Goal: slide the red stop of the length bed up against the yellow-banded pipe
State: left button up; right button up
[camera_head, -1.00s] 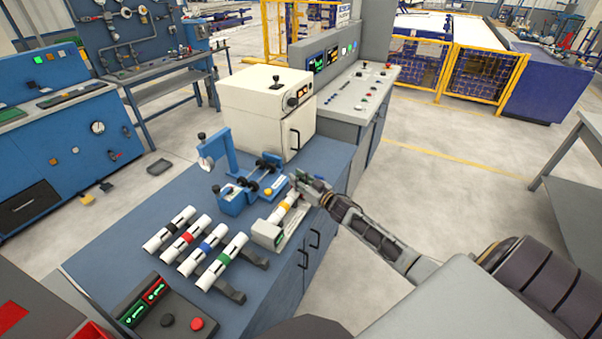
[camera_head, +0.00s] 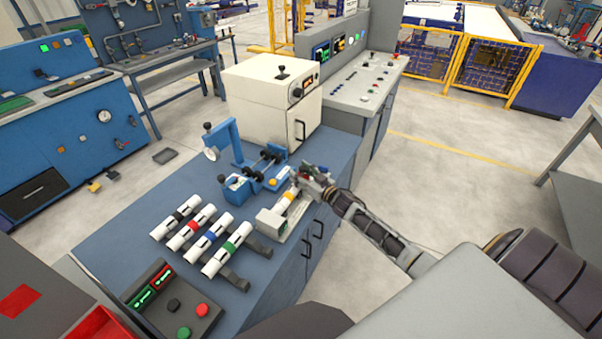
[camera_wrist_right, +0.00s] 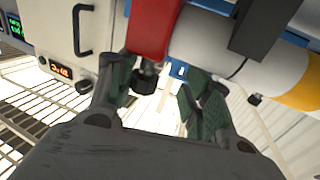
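The length bed (camera_head: 268,224) lies at the right edge of the blue bench with the yellow-banded pipe (camera_head: 288,196) on it. In the right wrist view the yellow band of this pipe (camera_wrist_right: 300,82) is at the right. The red stop (camera_wrist_right: 152,28) stands beside the pipe's white end; I cannot tell whether they touch. A black knob (camera_wrist_right: 146,76) sits under the stop. My right gripper (camera_wrist_right: 160,82) has its fingers apart, with the knob between them, nearer the left finger. In the head view the right gripper (camera_head: 314,178) covers the bed's far end. My left gripper is out of view.
Several colour-banded pipes (camera_head: 203,236) lie on a rack left of the bed. A blue fixture (camera_head: 245,178) and a cream cabinet (camera_head: 270,98) stand behind. A button box (camera_head: 172,302) is at the front. Bare bench top (camera_head: 130,240) lies at the left.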

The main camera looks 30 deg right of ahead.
jog(key=shift+s, duration=0.15)
jog(key=v, duration=1.1)
jog(key=shift+s, duration=0.35)
dwell(0.6)
jog(key=shift+d, duration=0.15)
dwell(0.6)
